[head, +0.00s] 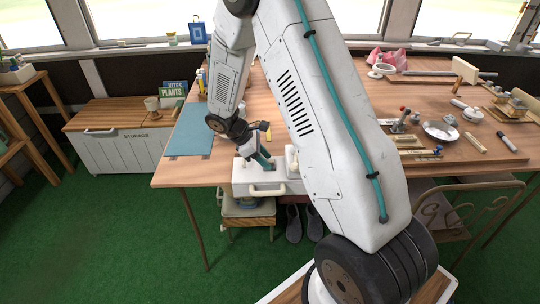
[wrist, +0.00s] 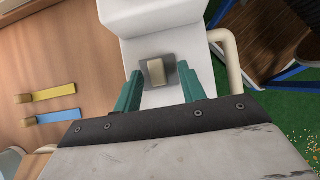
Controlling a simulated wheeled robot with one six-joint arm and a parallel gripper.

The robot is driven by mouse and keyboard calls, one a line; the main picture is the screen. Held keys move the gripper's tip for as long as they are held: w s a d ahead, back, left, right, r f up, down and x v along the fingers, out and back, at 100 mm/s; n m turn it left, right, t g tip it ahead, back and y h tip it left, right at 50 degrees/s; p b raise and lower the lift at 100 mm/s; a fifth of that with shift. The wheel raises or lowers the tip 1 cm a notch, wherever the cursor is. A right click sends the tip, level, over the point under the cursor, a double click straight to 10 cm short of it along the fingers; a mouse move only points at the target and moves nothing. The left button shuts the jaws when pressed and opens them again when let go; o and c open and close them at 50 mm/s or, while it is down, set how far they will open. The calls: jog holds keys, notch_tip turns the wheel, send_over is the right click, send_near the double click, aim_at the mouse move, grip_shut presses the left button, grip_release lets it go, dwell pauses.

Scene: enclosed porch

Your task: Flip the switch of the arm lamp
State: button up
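The arm lamp's white base (head: 258,178) is at the front edge of the wooden table, with a cream bar-shaped handle (head: 267,190) on its front. In the wrist view the white base (wrist: 150,22) fills the upper middle. Its switch, a beige rocker on a grey plate (wrist: 157,72), lies between my teal fingers. My gripper (wrist: 160,78) is open, with a finger on each side of the switch; I cannot tell whether they touch the base. In the head view my gripper (head: 264,162) is low over the base, and the switch is hidden. The lamp's upper parts cannot be made out.
Two small brushes, yellow (wrist: 48,94) and blue (wrist: 50,118), lie on the table left of the base. A blue mat (head: 190,132) lies at the table's left. A white dish (head: 440,131) and several small tools crowd the right. A stool (head: 247,213) stands below.

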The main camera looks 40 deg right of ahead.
jog(key=shift+w+d, duration=0.1)
jog(key=v, duration=0.7)
jog(key=shift+r, duration=0.35)
jog(key=s+a+r+m+t+y, duration=0.1)
jog(key=s+a+r+m+y, duration=0.1)
jog(key=s+r, duration=0.5)
jog(key=s+a+r+m+t+y, duration=0.2)
jog(key=s+a+r+m, duration=0.3)
jog(key=s, duration=0.8)
jog(key=s+a+r+m+t+y, duration=0.1)
jog(key=s+a+r+m+t, duration=0.1)
jog(key=s+r, duration=0.8)
jog(key=shift+a+m+y, duration=0.4)
jog(key=shift+a+m, duration=0.45)
jog(key=shift+m, duration=0.25)
